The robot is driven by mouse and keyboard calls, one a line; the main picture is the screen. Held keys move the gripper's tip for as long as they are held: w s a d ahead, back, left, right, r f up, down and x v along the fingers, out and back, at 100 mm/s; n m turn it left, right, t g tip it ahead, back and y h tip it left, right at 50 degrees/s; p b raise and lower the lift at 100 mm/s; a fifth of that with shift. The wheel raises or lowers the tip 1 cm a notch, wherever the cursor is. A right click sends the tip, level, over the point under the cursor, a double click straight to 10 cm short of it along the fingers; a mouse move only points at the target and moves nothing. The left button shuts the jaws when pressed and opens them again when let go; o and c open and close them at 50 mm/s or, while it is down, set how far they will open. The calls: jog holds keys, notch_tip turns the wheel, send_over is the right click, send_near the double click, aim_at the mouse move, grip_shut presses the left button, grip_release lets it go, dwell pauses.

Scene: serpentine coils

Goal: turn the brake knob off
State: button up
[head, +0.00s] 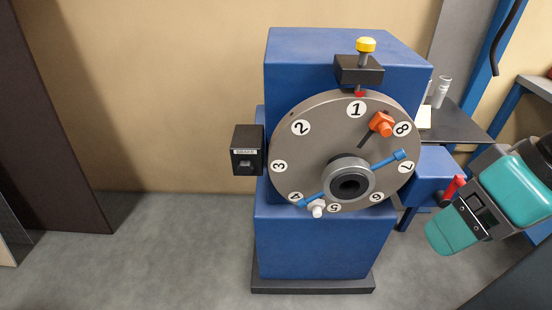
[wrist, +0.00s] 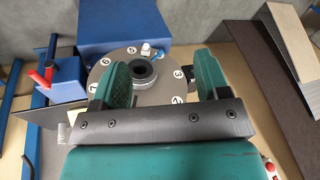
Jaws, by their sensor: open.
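The brake knob (head: 246,168) is a small dark knob on the front of a black box (head: 247,139) with a white label, left of the numbered grey dial. Its exact setting is too small to tell. My gripper (head: 445,238) is at the right side of the head view, well apart from the brake box, with the machine between them. In the wrist view my gripper (wrist: 165,68) has its two teal fingers wide apart with nothing held. The dial shows between and beyond them.
The blue machine (head: 320,245) carries the round dial (head: 330,125), with a protruding hub (head: 350,184), an orange block (head: 381,124) and a yellow-topped plunger (head: 366,46). A red handle (head: 453,187) is close to my gripper. Floor left of the machine is clear.

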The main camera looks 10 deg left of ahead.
jog(key=w+a+f+m+t+h+b, duration=0.4)
jog(key=w+a+f+t+b, duration=0.55)
jog(key=w+a+f, duration=0.75)
jog(key=s+a+f+n+t+y+b, duration=0.2)
jog(key=s+a+f+t+b, duration=0.15)
jog(key=a, duration=0.35)
jog(key=s+a+f+n+t+y+b, duration=0.1)
jog(key=s+a+f+t+y+b, duration=0.2)
jog(key=a, duration=0.5)
jog(key=t+p, duration=0.1)
jog(key=p, duration=0.5)
send_near(245, 170)
jog(key=shift+n+h, duration=0.3)
jog(key=shift+h, duration=0.1)
jog(key=x, duration=0.9)
jog(key=shift+w+a+r, duration=0.1)
jog(key=shift+w+a, duration=0.2)
jog(key=c, duration=0.9)
